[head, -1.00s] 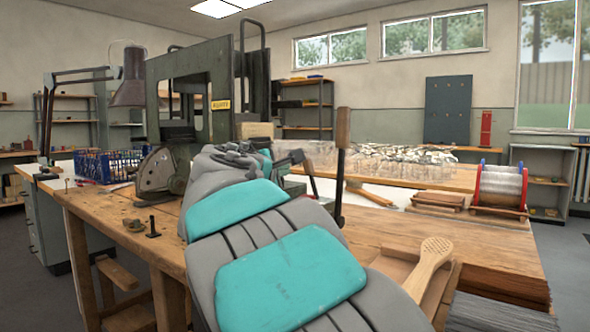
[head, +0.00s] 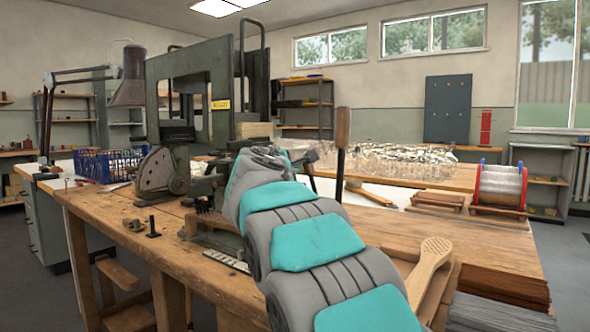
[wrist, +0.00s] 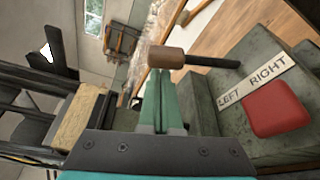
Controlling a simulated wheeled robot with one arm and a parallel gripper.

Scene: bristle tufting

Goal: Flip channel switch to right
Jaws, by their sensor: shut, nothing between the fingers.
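In the wrist view, my gripper (wrist: 165,88) has its green fingers shut and empty. Their tips are close to a brown wooden knob (wrist: 167,57) on a dark shaft (wrist: 212,62); I cannot tell whether they touch it. The shaft reaches over a grey-green machine housing (wrist: 207,105). A white plate (wrist: 258,82) reading LEFT and RIGHT lies on this housing, beside a red square button (wrist: 274,108). The switch's exact setting is unclear. In the head view, my arm hides the gripper and most of this area.
An upright wooden-handled lever (head: 343,128) is right of my arm. A wooden paddle (head: 428,270), wire spool (head: 500,187) and blue crate (head: 108,165) lie around it.

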